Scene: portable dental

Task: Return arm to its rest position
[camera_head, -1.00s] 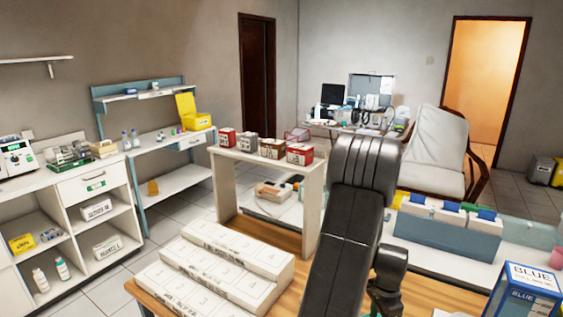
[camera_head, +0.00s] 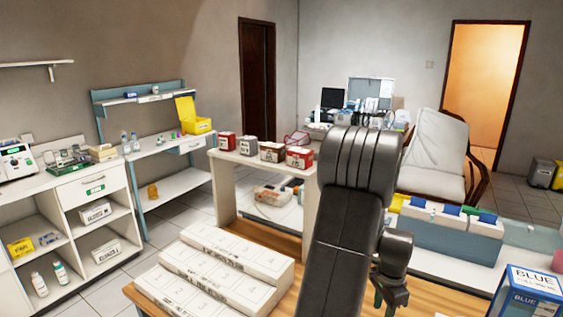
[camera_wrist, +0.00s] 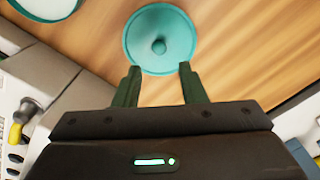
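My arm (camera_head: 345,225) rises dark and bent in the middle of the head view, over the wooden table (camera_head: 420,290). My gripper (camera_wrist: 159,67) shows in the wrist view with its two green fingers apart and nothing between them. In the head view the gripper is small, low and partly hidden beside my arm. A round teal lid-like disc (camera_wrist: 145,25) with a centre knob lies on the wood beyond the fingertips. I cannot tell whether the fingers touch it, but a gap seems to show.
White boxes with numbered compartments (camera_head: 225,260) lie left of my arm. A blue-grey holder with white boxes (camera_head: 445,240) stands to the right, and a blue box (camera_head: 525,295) at the lower right. A low white shelf with tins (camera_head: 228,190) stands behind.

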